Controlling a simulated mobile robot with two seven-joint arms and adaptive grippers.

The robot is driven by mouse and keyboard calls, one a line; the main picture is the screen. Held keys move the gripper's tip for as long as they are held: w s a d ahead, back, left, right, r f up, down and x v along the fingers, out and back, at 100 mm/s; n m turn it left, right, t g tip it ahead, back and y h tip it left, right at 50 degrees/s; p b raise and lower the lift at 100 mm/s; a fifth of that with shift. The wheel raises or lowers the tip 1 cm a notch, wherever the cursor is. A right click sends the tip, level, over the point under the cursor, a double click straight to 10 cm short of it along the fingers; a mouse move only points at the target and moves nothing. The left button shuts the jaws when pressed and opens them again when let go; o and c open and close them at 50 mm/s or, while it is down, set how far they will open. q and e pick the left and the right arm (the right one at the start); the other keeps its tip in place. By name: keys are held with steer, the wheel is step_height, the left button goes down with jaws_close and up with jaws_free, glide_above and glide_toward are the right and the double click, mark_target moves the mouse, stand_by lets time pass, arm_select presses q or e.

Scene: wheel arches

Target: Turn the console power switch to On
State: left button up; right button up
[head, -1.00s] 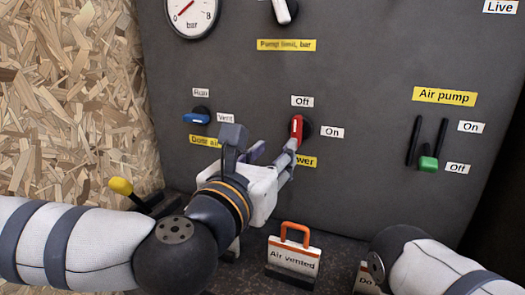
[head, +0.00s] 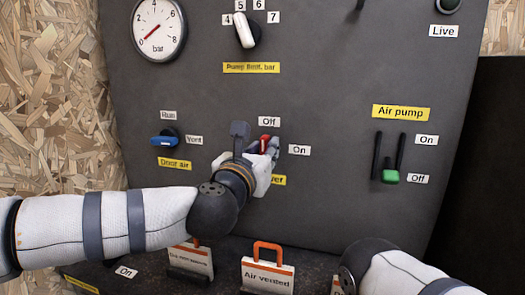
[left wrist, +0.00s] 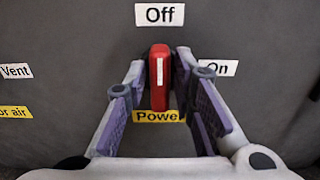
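The power switch is a red handle with a white stripe (left wrist: 159,78), upright and pointing at the "Off" label (left wrist: 160,14). The "On" label (left wrist: 218,68) is to its right. In the head view only the top of the red handle (head: 265,139) shows; my left gripper hides the rest. My left gripper (left wrist: 160,66) is open, with one finger on each side of the handle. A gap shows at the left finger; the right finger is closer, and I cannot tell whether it touches. My right gripper is out of view; only part of that arm shows.
The blue door air knob (head: 164,141) is left of the switch, and the green air pump lever (head: 390,176) is right, at Off. The pump limit knob (head: 244,30) and gauge (head: 159,30) are above. Signs such as "Air vented" (head: 267,276) stand on the ledge below.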

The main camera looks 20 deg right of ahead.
arm_select(q)
jaws_close()
steer(key=shift+m, duration=0.3)
steer(key=m, duration=0.2)
steer(key=m+p, duration=0.1)
steer(key=m, duration=0.1)
steer(key=shift+s+d+m, duration=0.15)
steer(key=shift+d+m, duration=0.05)
steer(key=shift+m, duration=0.2)
steer(key=shift+s+d+f+m+p, duration=0.15)
steer(key=shift+m+p, duration=0.2)
steer(key=shift+m, duration=1.7)
steer(key=shift+w+a+f+m+p, duration=0.15)
steer(key=shift+m+p, duration=0.2)
steer(key=shift+m, duration=1.75)
steer(key=shift+s+d+f+m+p, duration=0.15)
steer(key=shift+m+p, duration=0.2)
steer(key=shift+m, duration=1.7)
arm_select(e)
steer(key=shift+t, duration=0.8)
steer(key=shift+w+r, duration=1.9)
